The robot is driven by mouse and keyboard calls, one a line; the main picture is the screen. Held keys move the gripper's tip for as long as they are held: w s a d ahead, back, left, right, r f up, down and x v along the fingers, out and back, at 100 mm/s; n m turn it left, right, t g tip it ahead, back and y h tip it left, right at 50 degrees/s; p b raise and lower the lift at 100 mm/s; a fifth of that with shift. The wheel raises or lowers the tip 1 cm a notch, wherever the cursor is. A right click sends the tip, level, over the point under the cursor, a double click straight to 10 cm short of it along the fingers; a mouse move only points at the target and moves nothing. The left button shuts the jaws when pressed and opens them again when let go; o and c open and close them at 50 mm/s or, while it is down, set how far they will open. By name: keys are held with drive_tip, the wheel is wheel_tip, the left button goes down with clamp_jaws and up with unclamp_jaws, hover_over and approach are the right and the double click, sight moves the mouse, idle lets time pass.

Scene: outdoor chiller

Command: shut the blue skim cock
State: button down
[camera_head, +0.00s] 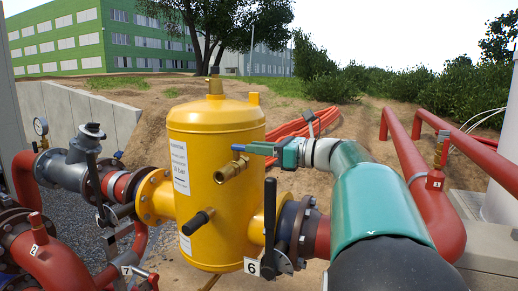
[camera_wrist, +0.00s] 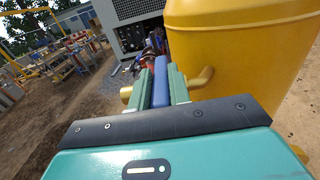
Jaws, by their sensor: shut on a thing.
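The blue skim cock is a brass valve (camera_head: 231,169) on the side of a yellow tank (camera_head: 214,125), with a blue lever (camera_head: 239,148) on top. In the wrist view, the blue lever (camera_wrist: 161,88) lies between my two teal fingers, and the brass body (camera_wrist: 127,94) shows to the left, partly hidden behind them. My gripper (camera_head: 262,149) comes from the right and is shut on the lever; it also shows in the wrist view (camera_wrist: 160,82). The lever looks roughly crosswise to the brass body.
A black-handled lever (camera_head: 270,226) with tag 6 stands below my arm. Another black-handled lever (camera_head: 94,176) is at the left, near a pressure gauge (camera_head: 41,126). A black-tipped fitting (camera_head: 198,221) juts from the tank's front. Red pipes (camera_head: 413,184) run at the right.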

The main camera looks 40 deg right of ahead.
drive_tip(key=c, duration=1.3)
unclamp_jaws()
drive_tip(key=shift+d, duration=0.1)
drive_tip(key=v, duration=1.3)
drive_tip(key=shift+s+d, duration=0.15)
drive_tip(key=shift+s, duration=0.15)
